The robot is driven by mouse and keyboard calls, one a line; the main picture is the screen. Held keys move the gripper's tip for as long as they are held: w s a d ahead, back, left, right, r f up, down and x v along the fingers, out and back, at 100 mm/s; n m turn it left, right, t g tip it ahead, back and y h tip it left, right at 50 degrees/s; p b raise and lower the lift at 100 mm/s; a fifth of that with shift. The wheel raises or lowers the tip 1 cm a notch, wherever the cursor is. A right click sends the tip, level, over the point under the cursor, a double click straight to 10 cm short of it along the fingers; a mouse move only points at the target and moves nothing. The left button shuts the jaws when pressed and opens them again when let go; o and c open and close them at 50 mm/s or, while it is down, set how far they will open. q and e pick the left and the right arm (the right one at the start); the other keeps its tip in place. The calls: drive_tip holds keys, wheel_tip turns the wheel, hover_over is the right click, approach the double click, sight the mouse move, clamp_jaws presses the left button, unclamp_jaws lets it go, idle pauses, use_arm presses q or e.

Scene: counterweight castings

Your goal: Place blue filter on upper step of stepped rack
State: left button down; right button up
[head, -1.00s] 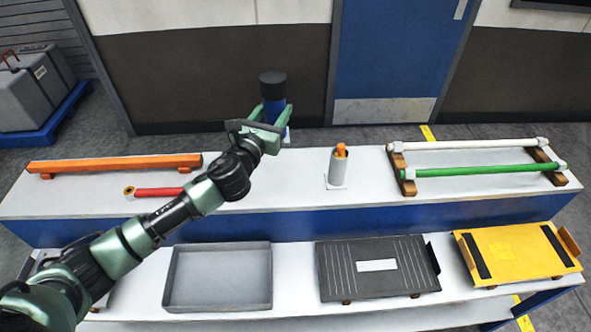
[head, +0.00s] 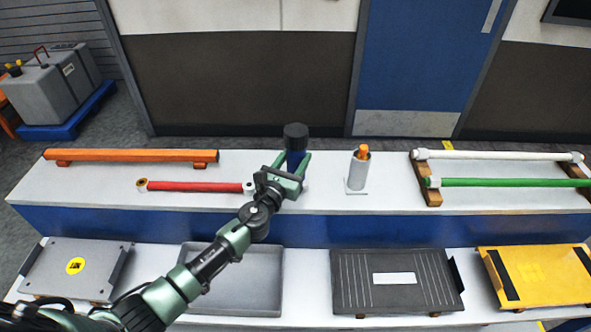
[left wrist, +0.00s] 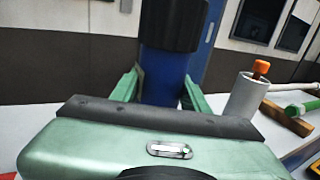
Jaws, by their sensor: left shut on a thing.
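The blue filter (head: 297,158) has a blue body and a wide black cap, and stands about upright in my left gripper (head: 290,166). That gripper is shut on its body. The left wrist view shows the blue body (left wrist: 163,75) between the green fingers (left wrist: 160,90). The filter is at the upper step (head: 345,207) of the stepped rack, between the red bar and the grey cylinder. Its lower end is hidden behind the gripper, so I cannot tell whether it touches the step. My right gripper is not in view.
On the upper step are an orange beam (head: 130,155), a red bar (head: 195,187), a grey cylinder with an orange top (head: 358,170), and white (head: 500,155) and green (head: 500,183) bars. The lower step holds a grey tray (head: 277,285) and several plates.

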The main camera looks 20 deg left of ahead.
use_arm(q)
wheel_tip(320, 180, down, 3)
drive_tip(key=shift+r+b, duration=0.15)
drive_tip(key=shift+b, duration=0.45)
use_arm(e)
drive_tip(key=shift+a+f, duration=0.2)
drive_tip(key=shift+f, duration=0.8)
use_arm(q)
drive_tip(key=c, duration=0.7)
unclamp_jaws()
drive_tip(key=shift+s, duration=0.1)
